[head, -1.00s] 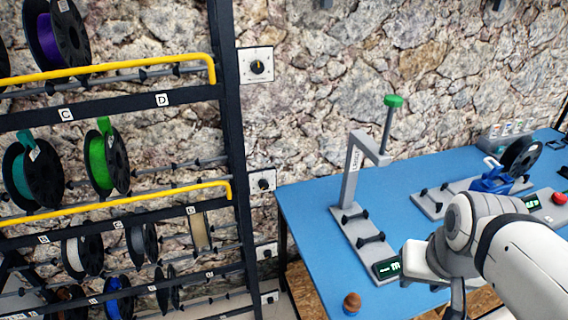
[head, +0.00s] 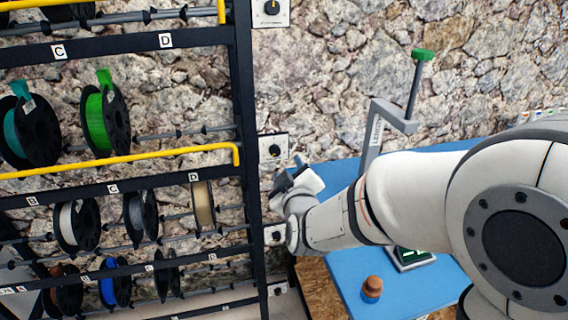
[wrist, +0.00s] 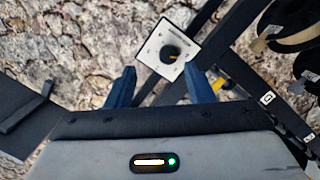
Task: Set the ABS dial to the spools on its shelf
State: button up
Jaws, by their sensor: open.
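Several dials on square white plates run down the wall beside the rack: a top dial (head: 271,8), a second dial (head: 274,148), and lower ones. Their lettering is too small to read, so I cannot tell which is ABS. My gripper (head: 300,178) is beside the second dial. In the wrist view, a black dial with a yellow mark (wrist: 170,53) sits on a tilted plate just ahead of my open, empty jaws (wrist: 160,88), apart from them. On the shelves are a teal spool (head: 36,130), a green spool (head: 104,122), and a pale spool (head: 75,226).
The black rack post (head: 246,120) stands close left of the dials. A yellow rail (head: 120,161) crosses the rack. The blue table (head: 345,292) carries a brown-topped bottle (head: 371,289) and a grey stand (head: 372,135). Lower shelves hold grey, tan and blue spools.

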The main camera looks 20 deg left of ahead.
aim_at(276, 153)
jog(key=shift+n+t, duration=0.4)
jog(key=shift+t, duration=0.1)
jog(key=w+a, duration=0.1)
jog(key=w, duration=0.1)
jog(key=w+a, duration=0.4)
jog(key=shift+w+a+f+p, duration=0.15)
jog(key=shift+w+f+p, duration=0.1)
jog(key=shift+w+p, duration=0.05)
jog(key=c, duration=0.9)
jog(key=shift+c, duration=0.5)
jog(key=shift+b, duration=0.35)
